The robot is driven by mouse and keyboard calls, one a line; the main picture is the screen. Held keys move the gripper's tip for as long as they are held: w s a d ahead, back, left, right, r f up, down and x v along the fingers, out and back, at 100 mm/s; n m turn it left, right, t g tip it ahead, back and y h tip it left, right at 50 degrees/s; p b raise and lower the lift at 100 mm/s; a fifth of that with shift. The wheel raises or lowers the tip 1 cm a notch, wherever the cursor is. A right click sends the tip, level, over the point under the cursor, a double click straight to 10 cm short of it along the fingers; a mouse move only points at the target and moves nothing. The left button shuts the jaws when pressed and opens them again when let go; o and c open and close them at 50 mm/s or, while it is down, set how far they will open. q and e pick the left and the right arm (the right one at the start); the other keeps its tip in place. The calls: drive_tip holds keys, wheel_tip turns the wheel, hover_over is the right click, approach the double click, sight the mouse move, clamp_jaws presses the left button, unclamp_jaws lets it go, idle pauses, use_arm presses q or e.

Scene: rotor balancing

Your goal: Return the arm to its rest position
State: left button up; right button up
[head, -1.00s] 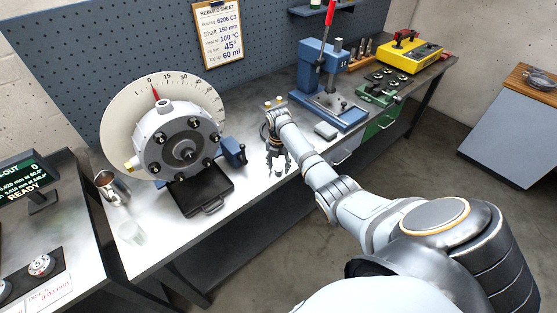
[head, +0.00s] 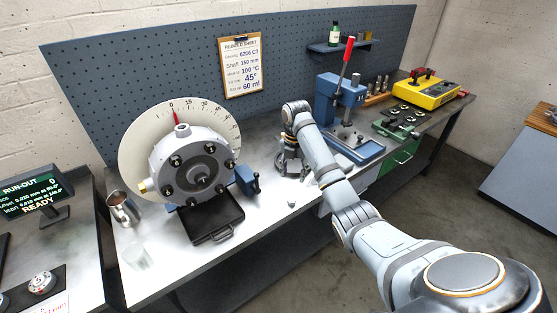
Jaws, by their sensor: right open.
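My right arm reaches in from the lower right over the workbench. My right gripper (head: 291,164) hangs down over the bench between the rotor housing and the blue press. Its fingers look apart, and I see nothing held between them. My left gripper is not in view. The grey rotor housing (head: 190,151) with its round dial plate (head: 137,140) stands at the left of the bench, the red pointer near 0. A black tray (head: 214,221) lies below the housing.
A blue press (head: 336,98) with a red-tipped lever stands right of my gripper. A yellow unit (head: 428,93) sits at the far right end. A pegboard (head: 290,75) backs the bench.

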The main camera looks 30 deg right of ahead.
drive_tip(key=s+a+f+m+t+h, duration=0.1)
drive_tip(key=s+a+f+m+t, duration=0.1)
drive_tip(key=s+a+f+m, duration=0.8)
drive_tip(key=s+a+m+t, duration=0.2)
drive_tip(key=s+a+m, duration=0.1)
drive_tip(key=s+m, duration=1.2)
drive_tip(key=s+d+f+g, duration=0.1)
drive_tip(key=s+f, duration=0.1)
drive_tip(key=f, duration=1.2)
drive_tip(key=s+d+f+g, duration=0.1)
drive_tip(key=s+d+f, duration=0.1)
drive_tip(key=f, duration=1.2)
drive_tip(key=s+f, duration=1.4)
drive_tip(key=s, duration=0.3)
drive_tip(key=shift+s+d+f+g, duration=0.25)
drive_tip(key=shift+d+g, duration=0.1)
drive_tip(key=shift+g, duration=0.05)
